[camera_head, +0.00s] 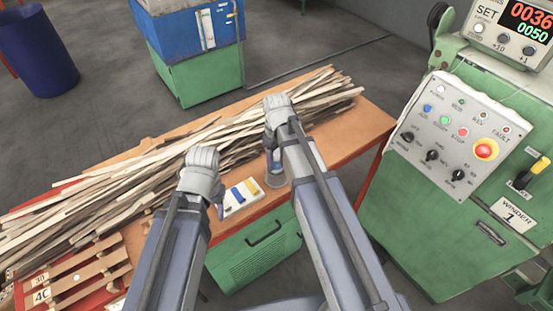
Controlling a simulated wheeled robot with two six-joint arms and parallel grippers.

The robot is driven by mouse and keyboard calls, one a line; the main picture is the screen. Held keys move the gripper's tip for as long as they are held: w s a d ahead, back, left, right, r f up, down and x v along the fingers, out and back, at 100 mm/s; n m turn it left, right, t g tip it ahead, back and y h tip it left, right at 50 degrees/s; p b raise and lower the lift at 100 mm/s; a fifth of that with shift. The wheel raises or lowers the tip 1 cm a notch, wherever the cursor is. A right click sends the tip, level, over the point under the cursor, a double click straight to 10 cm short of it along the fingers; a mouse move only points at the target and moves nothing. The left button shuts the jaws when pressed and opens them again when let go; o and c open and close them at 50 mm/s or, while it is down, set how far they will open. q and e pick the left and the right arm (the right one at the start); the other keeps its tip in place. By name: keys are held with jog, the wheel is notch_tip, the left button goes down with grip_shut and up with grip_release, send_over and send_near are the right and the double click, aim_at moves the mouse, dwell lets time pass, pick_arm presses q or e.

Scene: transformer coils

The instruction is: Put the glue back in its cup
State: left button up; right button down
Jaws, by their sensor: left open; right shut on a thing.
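My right gripper (272,148) hangs over the right part of the orange bench top, shut on the glue, which is mostly hidden by the gripper and arm. A small round grey-blue cup (275,179) stands on the bench directly below it, partly covered by my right arm. Whether the glue touches or enters the cup I cannot tell. My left gripper (219,208) is open and empty, low over the bench just left of a small white tray.
The white tray (229,209) holds blue and yellow items. A long pile of wooden strips (120,192) covers the back and left of the bench (345,132). A green winder machine (400,215) stands at the right. Slatted wooden pieces (75,272) lie front left.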

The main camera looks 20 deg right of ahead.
jog(key=shift+c, duration=0.5)
grip_release()
jog(key=shift+r, duration=0.1)
notch_tip(320, 180, up, 8)
jog(key=p, duration=0.8)
jog(key=shift+f, duration=0.2)
dwell(0.4)
jog(key=s+a+m+h, duration=0.1)
jog(key=s+a+m, duration=0.1)
jog(key=s+a, duration=0.8)
jog(key=s, duration=0.4)
jog(key=shift+s+a+m, duration=0.15)
jog(key=shift+a+m, duration=0.1)
jog(key=shift+m, duration=0.05)
